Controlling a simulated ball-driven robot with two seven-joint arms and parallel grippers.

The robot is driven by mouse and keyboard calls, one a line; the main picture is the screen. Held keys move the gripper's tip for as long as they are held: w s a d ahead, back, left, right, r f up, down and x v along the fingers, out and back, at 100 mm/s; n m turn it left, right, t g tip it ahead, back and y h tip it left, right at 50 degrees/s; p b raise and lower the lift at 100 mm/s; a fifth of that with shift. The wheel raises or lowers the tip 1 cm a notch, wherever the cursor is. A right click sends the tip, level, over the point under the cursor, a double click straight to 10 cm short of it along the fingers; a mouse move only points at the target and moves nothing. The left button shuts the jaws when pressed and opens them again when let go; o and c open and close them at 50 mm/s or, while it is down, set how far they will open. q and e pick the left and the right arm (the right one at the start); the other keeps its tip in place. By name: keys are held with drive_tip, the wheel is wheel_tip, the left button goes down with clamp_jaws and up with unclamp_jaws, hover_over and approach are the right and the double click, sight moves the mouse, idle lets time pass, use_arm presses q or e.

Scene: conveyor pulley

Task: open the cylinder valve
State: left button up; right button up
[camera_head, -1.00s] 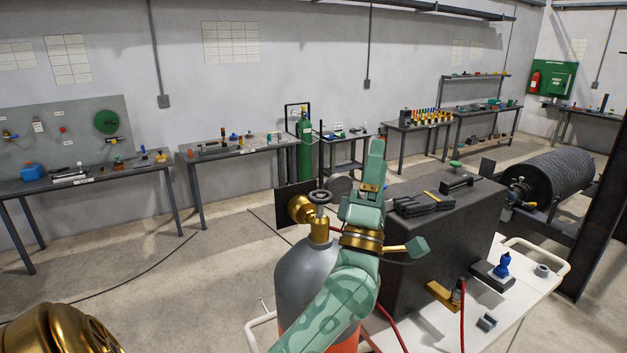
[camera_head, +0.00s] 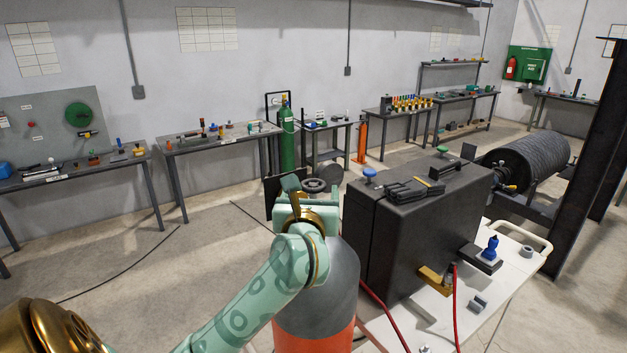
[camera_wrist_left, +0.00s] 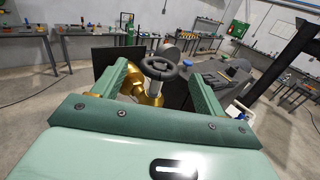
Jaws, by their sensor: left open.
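The gas cylinder (camera_head: 342,280), grey above and orange below, stands upright in front of me. My left gripper (camera_head: 298,190) is at the top of the cylinder and hides most of its valve in the head view. In the left wrist view, the dark round handwheel (camera_wrist_left: 160,68) lies between the two open green fingers, near their tips. A pale stem and brass valve parts (camera_wrist_left: 143,92) show below it. The gripper is open and not closed on the wheel; I cannot tell whether a finger touches it. My right gripper is not in view.
A large black case (camera_head: 415,235) stands close right of the cylinder on a white cart (camera_head: 405,325). Red hoses (camera_head: 384,312) run beside it. Benches with tools (camera_head: 225,140) line the back wall. The floor at left is open, with a cable on it.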

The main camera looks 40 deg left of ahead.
sight(314, 178)
use_arm(q)
drive_tip(key=x, duration=0.6)
drive_tip(key=shift+w+a+p, duration=0.2)
drive_tip(key=shift+w+p, duration=0.05)
drive_tip(key=shift+p, duration=0.15)
drive_tip(key=c, duration=1)
